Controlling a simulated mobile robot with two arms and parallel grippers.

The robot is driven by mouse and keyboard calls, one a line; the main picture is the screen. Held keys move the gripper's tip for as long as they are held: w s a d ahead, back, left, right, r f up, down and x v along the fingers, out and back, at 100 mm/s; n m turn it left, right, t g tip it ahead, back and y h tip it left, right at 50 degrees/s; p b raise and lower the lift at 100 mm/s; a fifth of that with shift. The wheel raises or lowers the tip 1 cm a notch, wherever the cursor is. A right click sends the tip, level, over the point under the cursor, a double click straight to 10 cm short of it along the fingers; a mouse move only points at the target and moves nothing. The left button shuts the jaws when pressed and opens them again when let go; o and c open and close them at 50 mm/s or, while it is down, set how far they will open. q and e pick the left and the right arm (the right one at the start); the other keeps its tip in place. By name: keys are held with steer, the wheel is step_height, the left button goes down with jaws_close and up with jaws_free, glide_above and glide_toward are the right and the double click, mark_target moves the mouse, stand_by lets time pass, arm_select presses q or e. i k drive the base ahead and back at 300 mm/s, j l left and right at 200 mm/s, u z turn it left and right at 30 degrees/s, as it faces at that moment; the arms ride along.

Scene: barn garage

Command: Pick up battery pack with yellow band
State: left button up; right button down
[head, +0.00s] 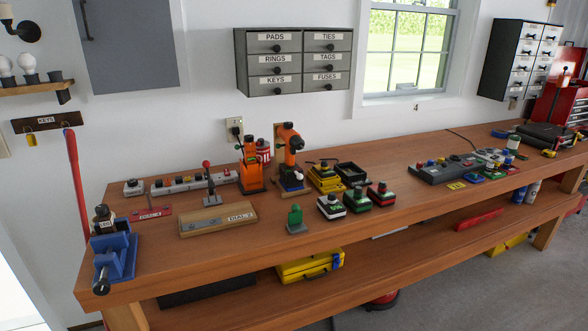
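Three small dark battery-like packs stand in a row near the front edge of the workbench (235,240), in the middle of the head view. The left pack (331,207) has a pale band whose colour is hard to tell. The middle pack (357,200) has a green band, and the right pack (380,194) has a red band. A black-and-yellow item (326,178) sits just behind them; it is too small to tell whether it is a battery pack with a yellow band. Neither of my grippers is in view.
Orange drills (250,165) stand behind the packs, with a black tray (350,174) beside the yellow item. A green upright piece (295,217) stands left of the packs. A blue vise (114,255) is at the left end.

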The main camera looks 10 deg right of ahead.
mark_target(322, 172)
steer(key=i+l+u, duration=0.1)
steer(key=l, duration=0.35)
steer(key=i+l+u, duration=0.1)
steer(key=i+l, duration=0.15)
steer(key=l, duration=0.2)
steer(key=i+l+u, duration=0.1)
steer(key=l, duration=0.4)
steer(key=i+l+u, duration=0.1)
steer(key=l, duration=0.35)
steer(key=i+l+u, duration=0.15)
steer(key=l, duration=0.35)
